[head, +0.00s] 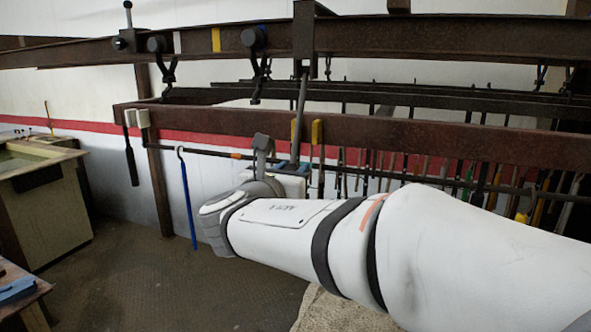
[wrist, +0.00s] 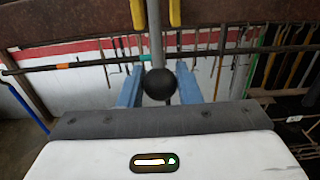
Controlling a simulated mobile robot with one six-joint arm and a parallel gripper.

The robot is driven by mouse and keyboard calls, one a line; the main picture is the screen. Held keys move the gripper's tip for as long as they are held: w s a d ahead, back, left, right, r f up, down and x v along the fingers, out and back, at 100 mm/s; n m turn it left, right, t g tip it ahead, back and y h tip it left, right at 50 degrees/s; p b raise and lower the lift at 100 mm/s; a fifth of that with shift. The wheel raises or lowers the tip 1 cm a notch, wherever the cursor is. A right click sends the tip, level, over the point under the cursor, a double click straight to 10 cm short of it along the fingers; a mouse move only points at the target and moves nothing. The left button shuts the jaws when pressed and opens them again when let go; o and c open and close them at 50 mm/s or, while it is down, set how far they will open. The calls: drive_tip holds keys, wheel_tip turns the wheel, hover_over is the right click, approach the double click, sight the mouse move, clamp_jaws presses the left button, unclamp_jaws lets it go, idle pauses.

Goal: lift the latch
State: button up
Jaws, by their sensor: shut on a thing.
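The latch appears to be a grey rod (head: 300,105) hanging from a dark bracket (head: 304,38) on the upper rail. The rod ends in a black ball knob (wrist: 158,84), seen in the wrist view. My gripper (wrist: 160,80) has its blue fingers on either side of the knob and is shut on the latch's handle. Whether the fingers press the ball or the rod behind it cannot be told. In the head view my wrist hides most of the gripper and the knob. Two yellow-topped uprights (head: 317,131) flank the rod.
A rusty upper rail (head: 420,38) and a lower brown beam (head: 400,132) cross the scene. Several tools hang behind the beam at right. A blue hooked rod (head: 188,195) hangs left of my wrist. A bench (head: 45,200) stands at far left; floor between is clear.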

drive_tip(key=shift+s+a+r+p, duration=0.2)
drive_tip(key=shift+s+r+p, duration=0.15)
drive_tip(key=shift+s, duration=0.25)
drive_tip(key=shift+s+a+r+p, duration=0.25)
drive_tip(key=shift+s+r, duration=0.25)
drive_tip(key=shift+s, duration=0.15)
drive_tip(key=shift+s+a+r+p, duration=0.25)
drive_tip(key=shift+s+r, duration=0.15)
drive_tip(key=shift+s, duration=0.2)
drive_tip(key=s+a+r+p, duration=0.1)
drive_tip(key=s+r+p, duration=0.4)
drive_tip(key=r, duration=0.1)
drive_tip(key=shift+a+r, duration=0.35)
drive_tip(key=shift+a, duration=0.05)
drive_tip(key=o, duration=0.9)
drive_tip(key=shift+s+f, duration=0.1)
drive_tip(key=shift+s, duration=0.1)
drive_tip(key=v, duration=0.6)
drive_tip(key=shift+s+a+p, duration=0.15)
drive_tip(key=shift+s+p, duration=0.2)
drive_tip(key=shift+s, duration=0.05)
